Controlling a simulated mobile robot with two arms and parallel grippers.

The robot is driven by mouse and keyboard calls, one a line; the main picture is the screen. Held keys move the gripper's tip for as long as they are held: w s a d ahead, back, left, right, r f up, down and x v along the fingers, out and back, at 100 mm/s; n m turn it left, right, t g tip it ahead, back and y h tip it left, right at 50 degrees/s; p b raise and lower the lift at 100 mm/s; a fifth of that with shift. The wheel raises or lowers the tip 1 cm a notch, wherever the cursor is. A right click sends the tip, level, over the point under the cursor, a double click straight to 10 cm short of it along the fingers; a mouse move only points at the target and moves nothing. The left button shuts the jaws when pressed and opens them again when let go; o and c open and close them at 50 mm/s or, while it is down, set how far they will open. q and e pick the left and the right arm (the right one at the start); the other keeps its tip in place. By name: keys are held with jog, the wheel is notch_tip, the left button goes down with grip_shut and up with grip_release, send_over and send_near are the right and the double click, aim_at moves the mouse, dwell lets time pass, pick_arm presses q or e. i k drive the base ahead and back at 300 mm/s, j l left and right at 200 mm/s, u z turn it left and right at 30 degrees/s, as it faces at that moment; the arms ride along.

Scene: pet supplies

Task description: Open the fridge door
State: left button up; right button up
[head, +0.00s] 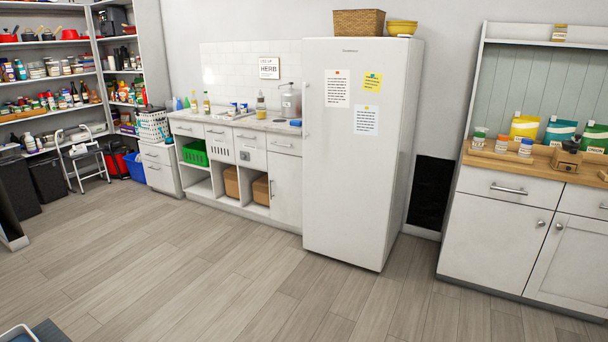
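The white fridge (350,178) stands upright against the back wall, right of the picture's middle. Its single tall door is shut. A vertical handle (306,110) runs along the upper left edge of the door. Two white paper sheets and a yellow note (373,83) are stuck on the upper door. Neither of my grippers is in the head view. The fridge is some way off across the floor.
A wicker basket (358,22) and a yellow bowl (401,27) sit on the fridge. A low counter (286,171) adjoins it on the left. A wood-topped cabinet (493,231) stands on the right. The wooden floor (225,275) in front is clear.

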aim_at(353, 89)
jog(key=i+l+z, duration=0.3)
jog(key=i, duration=0.2)
jog(key=i+l+z, duration=0.25)
jog(key=i, duration=0.25)
jog(key=i+u, duration=0.4)
jog(key=i+l+u, duration=0.1)
jog(key=i+u, duration=0.35)
jog(key=i+j+u, duration=0.15)
jog(key=i+u, duration=0.25)
jog(key=i+j+u, duration=0.1)
jog(key=u, duration=0.25)
jog(key=i+u, duration=0.4)
jog(key=i+l+u, duration=0.15)
jog(key=i+u, duration=0.25)
jog(key=i+j+u, duration=0.15)
jog(key=i, duration=1.45)
jog(key=i+j+z, duration=0.1)
jog(key=i+z, duration=0.35)
jog(key=i+j+z, duration=0.25)
jog(key=i+z, duration=0.15)
jog(key=i+j+z, duration=0.65)
jog(key=j+z, duration=0.2)
